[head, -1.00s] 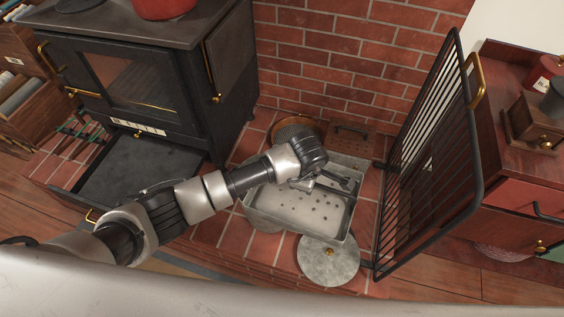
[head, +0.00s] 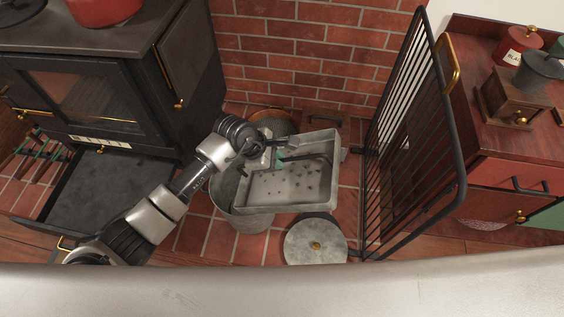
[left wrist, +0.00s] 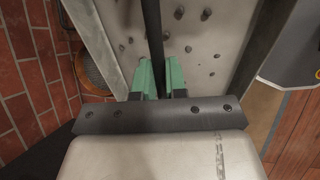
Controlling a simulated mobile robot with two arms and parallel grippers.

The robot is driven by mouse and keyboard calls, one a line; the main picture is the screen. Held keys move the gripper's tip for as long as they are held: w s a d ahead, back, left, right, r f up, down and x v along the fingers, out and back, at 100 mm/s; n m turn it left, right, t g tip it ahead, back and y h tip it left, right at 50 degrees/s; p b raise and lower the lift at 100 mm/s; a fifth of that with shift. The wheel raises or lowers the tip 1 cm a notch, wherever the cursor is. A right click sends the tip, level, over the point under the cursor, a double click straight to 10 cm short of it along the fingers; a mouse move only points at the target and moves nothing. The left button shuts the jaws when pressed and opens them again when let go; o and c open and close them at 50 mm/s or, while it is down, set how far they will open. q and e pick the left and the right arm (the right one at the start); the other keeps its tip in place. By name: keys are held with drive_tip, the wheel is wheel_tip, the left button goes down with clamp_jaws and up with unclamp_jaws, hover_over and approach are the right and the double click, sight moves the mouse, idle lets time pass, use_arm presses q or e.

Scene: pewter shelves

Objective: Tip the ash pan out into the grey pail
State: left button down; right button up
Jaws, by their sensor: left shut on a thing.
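The ash pan (head: 334,168) is a grey metal tray with pale ash and several dark lumps in it. My left gripper (head: 282,160) is shut on the pan's black handle bar; its green fingers (left wrist: 160,78) pinch the bar in the left wrist view. The pan (left wrist: 218,45) is held over the hearth, its left part above the grey pail (head: 250,222). The pan hides much of the pail's mouth. I cannot tell exactly how far the pan is tilted. My right gripper is not in view.
A round grey lid (head: 315,242) with a brass knob lies in front of the pan. A black fire guard (head: 412,130) stands on the right. The stove (head: 95,105) has its lower drawer (head: 105,190) open. A copper-coloured basket (head: 272,117) sits behind, by the brick wall.

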use_arm(q)
drive_tip(key=shift+w+a+r+h, duration=0.2)
drive_tip(key=shift+a+r+h, duration=0.65)
drive_tip(key=shift+h, duration=0.15)
drive_tip(key=shift+w+a+r+g+h+b, duration=0.15)
drive_tip(key=shift+a+r+h+b, duration=0.15)
drive_tip(key=shift+a+h, duration=0.25)
drive_tip(key=shift+w+a+r+g+h+b, duration=0.15)
drive_tip(key=shift+a+r+h+b, duration=0.15)
drive_tip(key=shift+a+h, duration=0.2)
drive_tip(key=shift+a+n+h+b, duration=0.3)
drive_tip(key=shift+a+h+b, duration=0.05)
drive_tip(key=shift+a+b, duration=0.35)
drive_tip(key=shift+w+a+r+h+b, duration=0.2)
drive_tip(key=shift+a+h+b, duration=0.15)
drive_tip(key=shift+b, duration=0.2)
drive_tip(key=shift+w+a+r+h+b, duration=0.15)
drive_tip(key=shift+a+h+b, duration=0.15)
drive_tip(key=shift+b, duration=0.2)
drive_tip(key=shift+a+r+h+b, duration=0.15)
drive_tip(key=shift+a+h+b, duration=0.6)
drive_tip(key=shift+b, duration=0.45)
drive_tip(key=shift+a+r+b, duration=0.2)
drive_tip(key=shift+a+b, duration=0.25)
